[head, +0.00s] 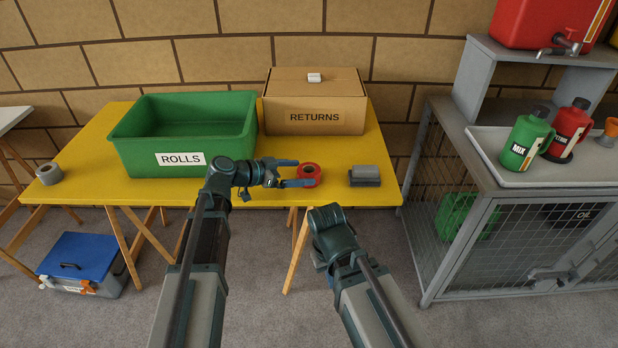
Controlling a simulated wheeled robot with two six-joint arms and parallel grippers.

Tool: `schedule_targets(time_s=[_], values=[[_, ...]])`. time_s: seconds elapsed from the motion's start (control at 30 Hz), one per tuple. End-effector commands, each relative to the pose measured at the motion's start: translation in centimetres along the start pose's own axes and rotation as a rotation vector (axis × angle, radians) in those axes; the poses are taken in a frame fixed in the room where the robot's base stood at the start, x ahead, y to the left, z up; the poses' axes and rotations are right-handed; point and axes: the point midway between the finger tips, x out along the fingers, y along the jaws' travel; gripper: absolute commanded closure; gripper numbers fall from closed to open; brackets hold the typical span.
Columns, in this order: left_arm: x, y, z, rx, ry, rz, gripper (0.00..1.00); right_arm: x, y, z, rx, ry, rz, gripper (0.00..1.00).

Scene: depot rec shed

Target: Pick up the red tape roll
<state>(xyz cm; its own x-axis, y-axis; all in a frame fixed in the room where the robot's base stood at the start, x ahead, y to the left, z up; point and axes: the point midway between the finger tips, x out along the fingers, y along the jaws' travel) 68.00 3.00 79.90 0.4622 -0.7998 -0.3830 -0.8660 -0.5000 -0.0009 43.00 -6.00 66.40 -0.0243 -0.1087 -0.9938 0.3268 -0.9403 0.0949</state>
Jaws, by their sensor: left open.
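The red tape roll (309,169) lies on the yellow table (240,193) near its front edge, right of the green bin. My left gripper (304,173) is open at the roll, coming from the left. One blue finger shows at the roll's far left side and the other overlaps its near side. I cannot tell whether either finger touches the roll. My right arm ends in front of the table, below its front edge. Its fingers are hidden behind the wrist.
The green ROLLS bin (128,151) and RETURNS box (280,115) stand at the back. A grey block (366,171) sits right of the roll, and a grey tape roll (49,173) lies at the far left. A metal cage (440,240) stands to the right.

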Motion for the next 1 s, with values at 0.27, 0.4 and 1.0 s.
schedule_targets(time_s=[0.27, 0.4, 1.0], values=[[2.7, 0.0, 0.0, 0.000, 0.000, 0.000, 0.00, 1.1, -0.1, -0.1, 0.000, 0.000, 0.000, 1.00], [2.6, 0.0, 0.0, -0.001, 0.000, 0.000, 0.02, 1.0, -0.1, -0.1, 0.000, 0.000, 0.000, 1.00], [2.6, 0.0, 0.0, -0.001, 0.001, 0.000, 0.74, 1.0, -0.1, -0.1, 0.000, 0.000, 0.000, 1.00]])
